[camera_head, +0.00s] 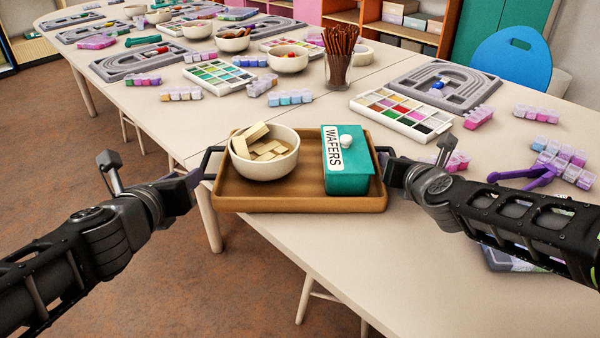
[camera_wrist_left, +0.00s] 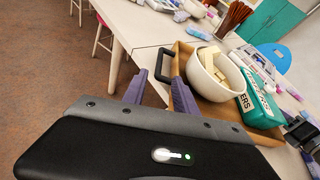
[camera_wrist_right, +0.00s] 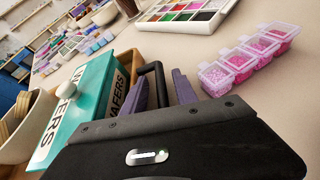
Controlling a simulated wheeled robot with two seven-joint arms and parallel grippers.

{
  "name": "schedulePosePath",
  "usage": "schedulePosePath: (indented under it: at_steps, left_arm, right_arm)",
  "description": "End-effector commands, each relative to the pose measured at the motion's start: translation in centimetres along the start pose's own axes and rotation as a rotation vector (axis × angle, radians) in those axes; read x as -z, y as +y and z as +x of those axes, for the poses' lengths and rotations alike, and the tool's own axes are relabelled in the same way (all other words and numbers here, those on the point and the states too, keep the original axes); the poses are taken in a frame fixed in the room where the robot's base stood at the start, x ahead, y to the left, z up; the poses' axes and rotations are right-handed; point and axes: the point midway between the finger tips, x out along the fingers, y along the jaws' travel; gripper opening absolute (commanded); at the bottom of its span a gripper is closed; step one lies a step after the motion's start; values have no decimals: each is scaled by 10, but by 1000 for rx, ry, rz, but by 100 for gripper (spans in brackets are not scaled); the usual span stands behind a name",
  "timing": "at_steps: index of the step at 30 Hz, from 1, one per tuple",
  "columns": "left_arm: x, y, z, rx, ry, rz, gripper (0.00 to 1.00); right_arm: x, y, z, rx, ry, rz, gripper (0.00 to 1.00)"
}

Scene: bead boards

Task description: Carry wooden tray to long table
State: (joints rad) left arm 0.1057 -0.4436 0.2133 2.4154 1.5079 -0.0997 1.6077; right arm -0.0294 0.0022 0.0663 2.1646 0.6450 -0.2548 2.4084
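The wooden tray (camera_head: 300,201) is level at the near corner of the long table, its left part reaching past the table edge. I cannot tell whether it rests on the top. It carries a cream bowl (camera_head: 262,172) of wafer pieces and a teal box (camera_head: 346,172) marked WAFERS with a white knob. My left gripper (camera_head: 204,174) is at the tray's left black handle (camera_wrist_left: 160,65), fingers apart on either side of it. My right gripper (camera_head: 386,170) is at the right black handle (camera_wrist_right: 160,85), fingers also apart around it.
The long table (camera_head: 300,262) holds bead boards, bowls and bead boxes further back. A paint-like bead palette (camera_head: 402,115) and a glass of brown sticks (camera_head: 338,68) stand behind the tray. Purple tweezers (camera_head: 527,178) lie at right. A blue chair (camera_head: 510,60) stands beyond.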

Motion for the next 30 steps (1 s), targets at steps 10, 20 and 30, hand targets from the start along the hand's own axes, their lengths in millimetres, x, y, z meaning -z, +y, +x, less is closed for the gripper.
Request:
schedulePosePath:
  at_steps: [10, 20, 30]
  left_arm:
    - [0, 0, 0, 0, 0, 0, 34]
    - [0, 0, 0, 0, 0, 0, 34]
    - [0, 0, 0, 0, 0, 0, 34]
  right_arm:
    - [-1, 0, -34, -1, -4, 1, 34]
    - [-1, -4, -98, 6, -1, 4, 34]
    - [0, -1, -118, 2, 1, 1, 34]
